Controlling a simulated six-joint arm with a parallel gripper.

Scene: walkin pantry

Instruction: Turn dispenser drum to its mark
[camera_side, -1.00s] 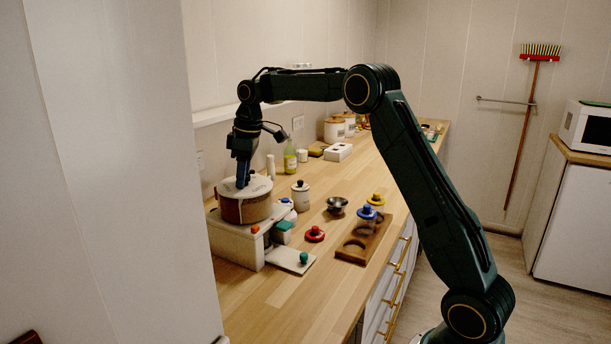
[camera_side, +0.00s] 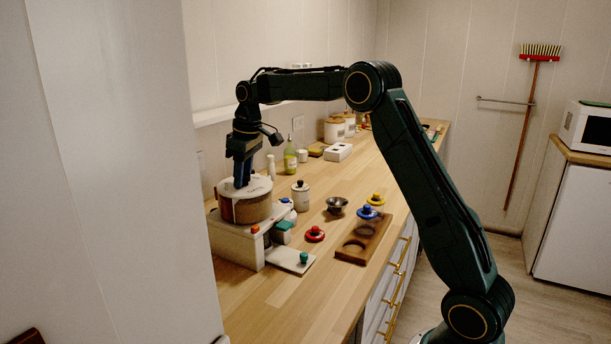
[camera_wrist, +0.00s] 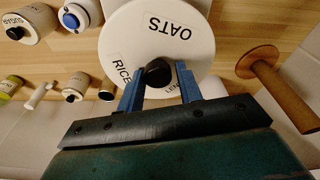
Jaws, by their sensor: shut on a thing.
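The dispenser drum (camera_side: 246,208) is a round container with a white lid and brownish contents, on a white base (camera_side: 233,246). In the wrist view its lid (camera_wrist: 170,35) reads OATS and RICE, with a third label partly hidden. My gripper (camera_side: 241,182) points down onto the lid. In the wrist view its blue fingers (camera_wrist: 158,85) are shut on the black knob (camera_wrist: 157,73) at the lid's centre. A small orange-red piece (camera_side: 255,229) sits on the base's front top edge, below the drum; I cannot tell whether it is the mark.
A white plate with a green knob (camera_side: 303,258) extends from the base beside a teal block (camera_side: 283,227). A red-knobbed lid (camera_side: 314,234), a metal bowl (camera_side: 337,205), a black-knobbed jar (camera_side: 300,196) and a wooden holder (camera_side: 364,243) stand to the right. The front counter is clear.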

